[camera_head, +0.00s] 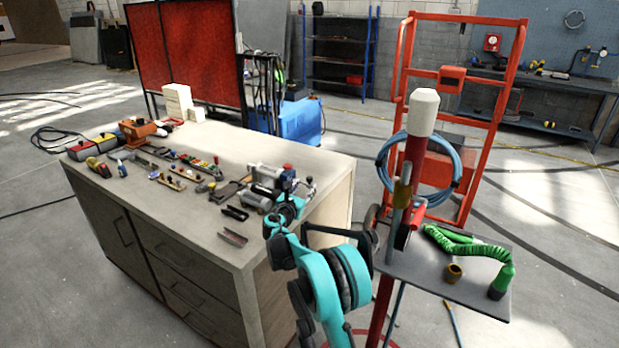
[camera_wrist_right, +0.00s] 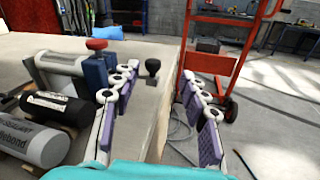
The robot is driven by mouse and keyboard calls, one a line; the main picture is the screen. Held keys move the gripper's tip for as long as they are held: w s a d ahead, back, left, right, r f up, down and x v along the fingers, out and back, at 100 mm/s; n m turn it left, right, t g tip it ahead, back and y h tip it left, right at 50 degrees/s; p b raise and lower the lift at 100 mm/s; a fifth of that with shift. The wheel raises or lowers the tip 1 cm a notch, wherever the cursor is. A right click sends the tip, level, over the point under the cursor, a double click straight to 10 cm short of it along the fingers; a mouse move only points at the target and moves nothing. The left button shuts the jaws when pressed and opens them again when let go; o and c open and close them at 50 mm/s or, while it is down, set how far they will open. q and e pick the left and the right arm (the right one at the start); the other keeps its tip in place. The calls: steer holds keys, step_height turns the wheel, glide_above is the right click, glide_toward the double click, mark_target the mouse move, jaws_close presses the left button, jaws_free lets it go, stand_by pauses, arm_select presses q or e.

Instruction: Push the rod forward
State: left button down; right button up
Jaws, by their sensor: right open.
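A small upright rod with a black knob (camera_wrist_right: 152,68) stands near the table edge in the right wrist view, framed between my right gripper's fingers. It shows small in the head view (camera_head: 311,183), beside a silver device with a red knob (camera_head: 287,168). That device is at the left of the wrist view (camera_wrist_right: 82,70). My right gripper (camera_wrist_right: 158,76) is open, with nothing between its finger pads. Contact with the rod cannot be seen. My left gripper is out of view.
The table (camera_head: 235,235) holds tools and several small parts. Black and grey cylinders (camera_wrist_right: 55,106) lie left of the gripper. On the right, a post with a white cap (camera_head: 424,110) and a grey side shelf (camera_head: 480,285) stand close to my arm. A red hand truck (camera_head: 472,150) is behind.

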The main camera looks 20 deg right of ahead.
mark_target(308, 180)
steer(key=shift+w+d+f+n+t, duration=0.15)
steer(key=shift+w+f+n+t, duration=0.05)
steer(key=shift+w+f+n, duration=0.3)
steer(key=shift+w+d+f+n+t, duration=0.2)
steer(key=shift+w+f+n, duration=0.15)
steer(key=shift+w+n, duration=0.2)
steer(key=b+x, duration=0.1)
steer(key=x, duration=0.5)
steer(key=shift+b, duration=0.35)
steer(key=shift+w+d+r, duration=0.1)
steer(key=shift+w+d, duration=0.35)
jaws_close()
